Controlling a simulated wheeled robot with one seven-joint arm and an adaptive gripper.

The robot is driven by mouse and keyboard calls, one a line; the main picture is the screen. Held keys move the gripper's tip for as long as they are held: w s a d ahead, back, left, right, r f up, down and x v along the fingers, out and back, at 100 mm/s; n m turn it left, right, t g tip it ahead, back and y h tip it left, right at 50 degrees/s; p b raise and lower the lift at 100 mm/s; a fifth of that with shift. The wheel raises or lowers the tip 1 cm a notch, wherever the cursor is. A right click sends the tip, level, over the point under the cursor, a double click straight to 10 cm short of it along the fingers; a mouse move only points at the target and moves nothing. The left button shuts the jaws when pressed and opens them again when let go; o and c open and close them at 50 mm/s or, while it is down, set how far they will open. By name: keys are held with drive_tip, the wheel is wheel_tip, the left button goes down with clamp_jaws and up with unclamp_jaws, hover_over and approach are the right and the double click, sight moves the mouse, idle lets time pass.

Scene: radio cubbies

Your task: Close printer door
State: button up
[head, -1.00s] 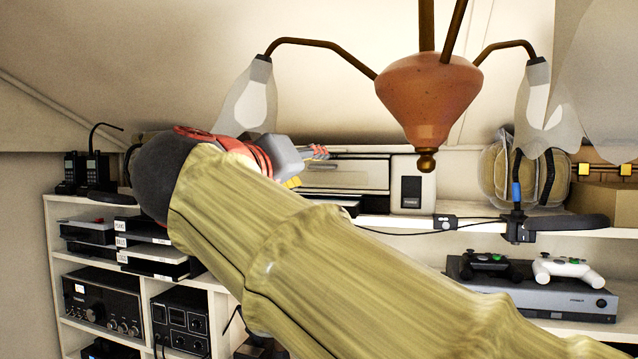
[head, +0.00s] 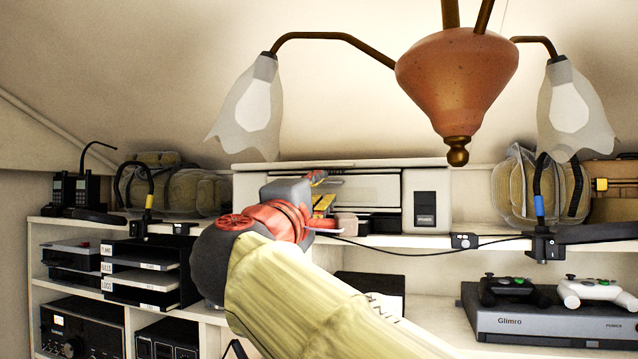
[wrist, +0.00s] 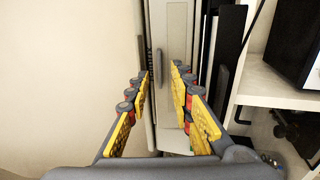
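The printer (head: 425,190) is a wide, pale box on the white shelf, with a dark panel at its right front. A pale front panel (head: 372,188) shows left of that, with dark gaps beside and below it. My arm partly covers the printer's left side, and I cannot tell how far its door stands open. My gripper (head: 330,199) is in front of the printer's left-middle part. In the wrist view my gripper (wrist: 160,76) has its yellow-padded fingers apart with nothing between them. Beyond them is a pale grey panel (wrist: 178,40) with a narrow handle-like strip.
A hanging lamp (head: 455,80) with glass shades is above, close to the upper right. A game console (head: 540,318) with two controllers is at the lower right. Paper trays (head: 145,275) and radios (head: 75,190) are at the left. A cable runs along the shelf.

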sight(329, 192)
drive_tip(key=shift+x, duration=1.45)
drive_tip(key=shift+c, duration=0.8)
drive_tip(key=c, duration=0.4)
drive_tip(key=shift+p, duration=0.3)
clamp_jaws()
